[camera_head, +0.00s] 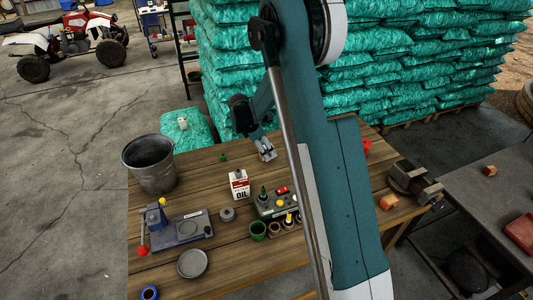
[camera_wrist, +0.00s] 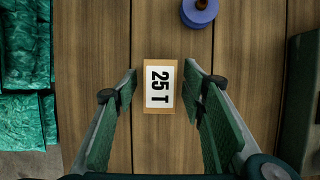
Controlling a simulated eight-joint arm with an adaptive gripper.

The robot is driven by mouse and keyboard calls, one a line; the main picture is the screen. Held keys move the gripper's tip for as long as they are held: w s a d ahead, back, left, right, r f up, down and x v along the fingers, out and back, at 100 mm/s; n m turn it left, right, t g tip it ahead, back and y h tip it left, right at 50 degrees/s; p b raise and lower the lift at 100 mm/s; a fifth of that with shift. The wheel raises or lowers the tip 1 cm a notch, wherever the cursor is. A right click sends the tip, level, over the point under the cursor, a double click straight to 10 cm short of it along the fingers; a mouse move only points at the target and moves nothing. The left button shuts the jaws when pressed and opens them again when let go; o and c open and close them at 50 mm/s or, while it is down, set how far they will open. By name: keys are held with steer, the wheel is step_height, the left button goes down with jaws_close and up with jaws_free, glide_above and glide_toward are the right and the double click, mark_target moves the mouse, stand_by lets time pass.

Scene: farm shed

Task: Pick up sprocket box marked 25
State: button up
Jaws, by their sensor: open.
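The sprocket box marked 25 (camera_wrist: 159,86) is a small tan box with a white label reading "25 T". In the wrist view it lies on the wooden table, near the middle of the picture. My gripper (camera_wrist: 160,74) is open, with one finger on each side of the box and a gap to each. I cannot tell how far above the box the fingertips are. In the head view my gripper (camera_head: 266,155) hangs over the back part of the table (camera_head: 200,165). The box cannot be made out in that view.
A blue spool (camera_wrist: 200,10) lies beyond the box in the wrist view. In the head view, an oil can (camera_head: 239,184), a grey tray of small parts (camera_head: 270,207) and a metal bucket (camera_head: 150,165) stand on the table. Green sacks (camera_head: 230,70) are stacked behind it.

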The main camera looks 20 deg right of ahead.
stand_by(0.5)
steer(key=c, duration=1)
steer(key=shift+r, duration=4.95)
